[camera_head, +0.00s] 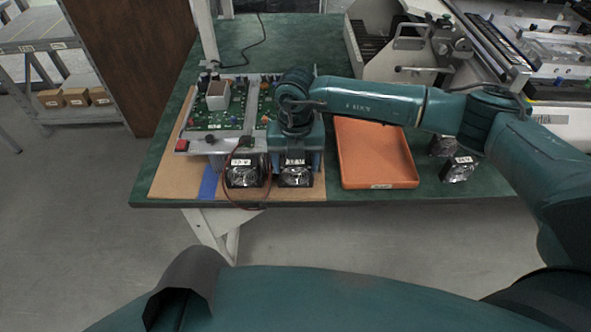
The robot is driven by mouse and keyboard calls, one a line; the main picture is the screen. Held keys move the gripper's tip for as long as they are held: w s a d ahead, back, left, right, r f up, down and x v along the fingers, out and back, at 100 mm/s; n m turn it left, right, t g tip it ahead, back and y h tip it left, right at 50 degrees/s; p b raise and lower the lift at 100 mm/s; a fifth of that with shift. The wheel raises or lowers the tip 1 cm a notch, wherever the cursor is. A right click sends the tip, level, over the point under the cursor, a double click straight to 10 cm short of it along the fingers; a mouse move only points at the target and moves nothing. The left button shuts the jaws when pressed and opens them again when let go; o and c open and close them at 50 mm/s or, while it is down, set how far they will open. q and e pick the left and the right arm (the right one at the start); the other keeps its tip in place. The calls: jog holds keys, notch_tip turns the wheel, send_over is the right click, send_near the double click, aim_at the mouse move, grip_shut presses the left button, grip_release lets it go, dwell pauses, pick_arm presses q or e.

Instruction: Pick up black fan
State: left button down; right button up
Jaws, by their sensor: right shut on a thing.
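My right gripper (296,163) points down over the front edge of the green table and is shut on a black fan (296,178). This fan has a white label and sits at the front of the test board. A second black fan (244,175) with a white label is just left of it, with red and black wires beside it. Two more black fans lie right of the orange tray: one nearer (458,170) and one behind it (441,146). The gripper's fingers are partly hidden by its own body. My left gripper is not in view.
An orange tray (408,182), its visible part empty, lies right of the gripper, below my right arm. Green circuit boards (215,119) stand behind the fans on a brown board (172,178). A machine (560,92) fills the back right. The table's far left is clear.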

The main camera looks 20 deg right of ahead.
aim_at(296, 162)
notch_tip(296, 162, up, 9)
jog(key=shift+r+b, duration=0.2)
jog(key=shift+b, duration=0.15)
pick_arm(q)
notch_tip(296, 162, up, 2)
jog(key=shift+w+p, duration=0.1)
jog(key=shift+p, duration=1)
pick_arm(e)
notch_tip(296, 162, up, 5)
jog(key=shift+f, duration=0.15)
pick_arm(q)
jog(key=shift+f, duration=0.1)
